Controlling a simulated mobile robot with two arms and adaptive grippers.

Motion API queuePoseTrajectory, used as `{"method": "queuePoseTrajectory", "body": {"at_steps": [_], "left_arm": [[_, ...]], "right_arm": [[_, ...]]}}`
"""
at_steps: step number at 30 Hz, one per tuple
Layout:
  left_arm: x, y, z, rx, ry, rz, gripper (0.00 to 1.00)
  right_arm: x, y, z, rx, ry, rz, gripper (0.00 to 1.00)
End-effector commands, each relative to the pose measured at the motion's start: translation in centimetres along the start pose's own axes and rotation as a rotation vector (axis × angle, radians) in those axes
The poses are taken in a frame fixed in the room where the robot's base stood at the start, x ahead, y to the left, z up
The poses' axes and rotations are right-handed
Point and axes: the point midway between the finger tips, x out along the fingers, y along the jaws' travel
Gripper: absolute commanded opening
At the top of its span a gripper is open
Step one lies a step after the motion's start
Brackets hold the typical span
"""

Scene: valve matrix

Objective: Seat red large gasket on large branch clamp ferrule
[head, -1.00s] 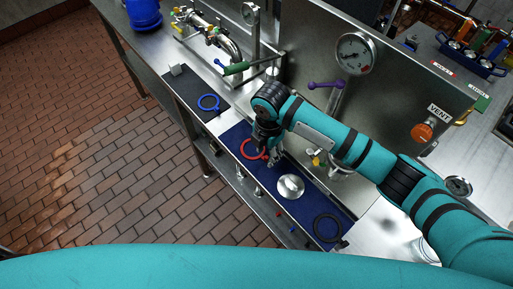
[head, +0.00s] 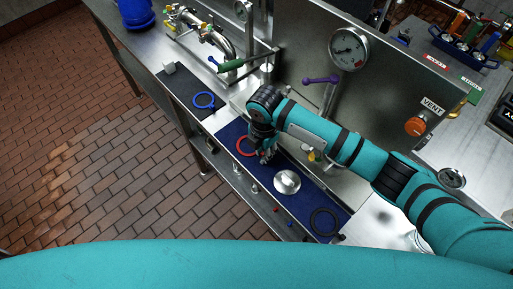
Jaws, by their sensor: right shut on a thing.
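The red large gasket (head: 243,146) is a thin red ring over the blue mat (head: 232,130), partly hidden by my right gripper. My right gripper (head: 265,154) points down at the ring's right edge and is shut on it. I cannot tell whether the ring touches the mat or is just above it. I cannot pick out the large branch clamp ferrule with certainty; my right arm covers part of the pipework behind the mat. My left gripper is not in view.
A blue ring (head: 204,100) lies on a dark mat at the left. A round silver part (head: 287,182) and a black ring (head: 324,222) lie on the blue mat. A purple-handled valve (head: 322,80), a green-handled valve (head: 232,65) and a gauge (head: 348,48) stand behind.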

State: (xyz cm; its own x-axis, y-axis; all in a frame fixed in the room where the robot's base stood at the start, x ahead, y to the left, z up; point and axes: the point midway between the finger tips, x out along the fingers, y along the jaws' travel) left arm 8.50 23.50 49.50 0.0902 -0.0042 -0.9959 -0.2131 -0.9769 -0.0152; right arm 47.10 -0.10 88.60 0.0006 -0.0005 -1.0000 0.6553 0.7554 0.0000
Motion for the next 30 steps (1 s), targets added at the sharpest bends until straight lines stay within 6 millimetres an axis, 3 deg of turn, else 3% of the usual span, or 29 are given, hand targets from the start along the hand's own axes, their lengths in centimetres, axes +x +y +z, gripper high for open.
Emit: {"method": "queuePoseTrajectory", "body": {"at_steps": [7,12,30], "left_arm": [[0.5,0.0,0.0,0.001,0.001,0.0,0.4],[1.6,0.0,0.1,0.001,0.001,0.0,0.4],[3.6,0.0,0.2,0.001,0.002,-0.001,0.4]], "right_arm": [[-1.1,0.1,0.0,-0.001,0.0,0.003,0.0],[-3.6,0.1,0.1,-0.002,-0.001,0.005,0.0],[-4.6,-10.6,-8.4,-0.003,0.001,0.0,0.0]]}}
